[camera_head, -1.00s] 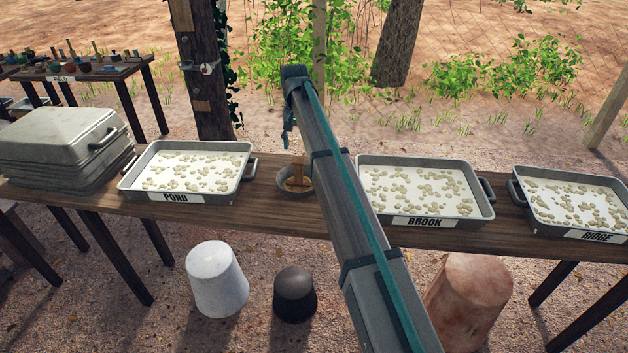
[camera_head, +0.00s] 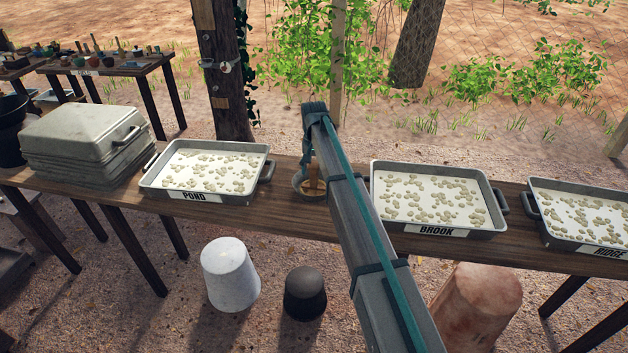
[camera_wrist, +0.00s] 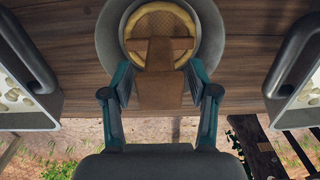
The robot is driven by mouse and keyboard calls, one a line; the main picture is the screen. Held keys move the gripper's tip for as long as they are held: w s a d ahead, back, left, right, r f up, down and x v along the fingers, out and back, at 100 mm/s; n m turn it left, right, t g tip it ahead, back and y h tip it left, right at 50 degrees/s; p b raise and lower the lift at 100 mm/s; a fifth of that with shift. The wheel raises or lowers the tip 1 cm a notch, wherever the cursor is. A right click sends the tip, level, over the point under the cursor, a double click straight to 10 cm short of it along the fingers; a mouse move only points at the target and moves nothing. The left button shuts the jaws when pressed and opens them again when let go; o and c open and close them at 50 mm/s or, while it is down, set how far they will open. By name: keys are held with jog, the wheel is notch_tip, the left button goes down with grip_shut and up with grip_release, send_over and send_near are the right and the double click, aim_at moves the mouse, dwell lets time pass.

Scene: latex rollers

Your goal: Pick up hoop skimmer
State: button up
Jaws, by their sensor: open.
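The hoop skimmer (camera_wrist: 165,88) has a round yellow rim with mesh and a broad brown wooden handle. It rests in a round grey bowl (camera_wrist: 108,30) on the table, and in the head view its brown handle (camera_head: 313,182) shows between the POND and BROOK trays, partly hidden by my arm. In the wrist view my gripper (camera_wrist: 160,78) is open, with one teal finger on each side of the handle. Gaps show between the fingers and the handle, and I cannot tell how deep the fingers reach.
The POND tray (camera_head: 222,198) stands left of the bowl, and the BROOK tray (camera_head: 468,230) and RIDGE tray (camera_head: 560,236) stand right of it. Stacked grey pans (camera_head: 80,140) sit at the left end of the table (camera_head: 290,220). A wooden post (camera_head: 228,80) rises behind.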

jog(key=shift+f, duration=0.5)
grip_shut()
jog(key=shift+r, duration=0.15)
jog(key=shift+r+b, duration=0.3)
jog(key=shift+r, duration=0.3)
jog(key=s+r+b, duration=0.5)
jog(key=s+r, duration=0.6)
jog(key=s, duration=0.3)
jog(key=shift+r, duration=0.3)
jog(key=shift+d, duration=0.1)
